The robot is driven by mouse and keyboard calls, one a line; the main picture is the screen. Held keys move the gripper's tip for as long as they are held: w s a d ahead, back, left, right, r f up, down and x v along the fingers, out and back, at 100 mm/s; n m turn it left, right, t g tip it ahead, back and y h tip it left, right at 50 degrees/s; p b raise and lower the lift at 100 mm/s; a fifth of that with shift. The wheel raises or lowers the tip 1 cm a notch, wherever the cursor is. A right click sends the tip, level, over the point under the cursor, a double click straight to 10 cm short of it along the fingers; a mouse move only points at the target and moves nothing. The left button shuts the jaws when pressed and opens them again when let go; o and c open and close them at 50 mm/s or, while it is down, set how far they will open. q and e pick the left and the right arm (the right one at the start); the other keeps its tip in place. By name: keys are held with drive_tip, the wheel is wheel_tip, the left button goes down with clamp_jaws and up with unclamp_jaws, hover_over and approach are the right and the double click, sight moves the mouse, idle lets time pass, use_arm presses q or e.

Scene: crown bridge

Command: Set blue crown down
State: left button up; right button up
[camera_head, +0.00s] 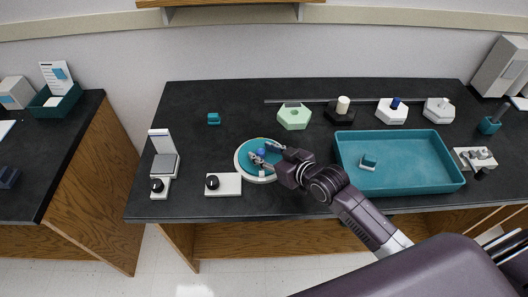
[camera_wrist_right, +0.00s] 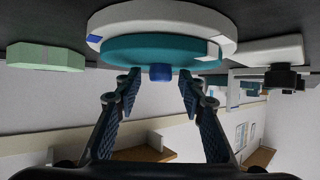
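The blue crown (camera_head: 261,152) is a small blue piece at the round teal plate with a white rim (camera_head: 240,161). In the right wrist view the crown (camera_wrist_right: 160,73) sits against the teal face of the plate (camera_wrist_right: 120,52), between the two fingers. My right gripper (camera_head: 264,154) is over the plate; in the wrist view its fingertips (camera_wrist_right: 160,88) are spread, with a gap on each side of the crown. Whether the crown is fully seated I cannot tell. My left gripper is not in view.
A large teal tray (camera_head: 400,185) holding a small teal piece stands right of my arm. Hexagonal blocks, one green (camera_head: 294,118), line the back. A white block with a black knob (camera_head: 229,184) and a white stand (camera_head: 165,165) are at left. The back left of the table is mostly clear.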

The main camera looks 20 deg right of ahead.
drive_tip(key=shift+r, duration=0.2)
drive_tip(key=v, duration=1.2)
drive_tip(key=shift+b, duration=0.4)
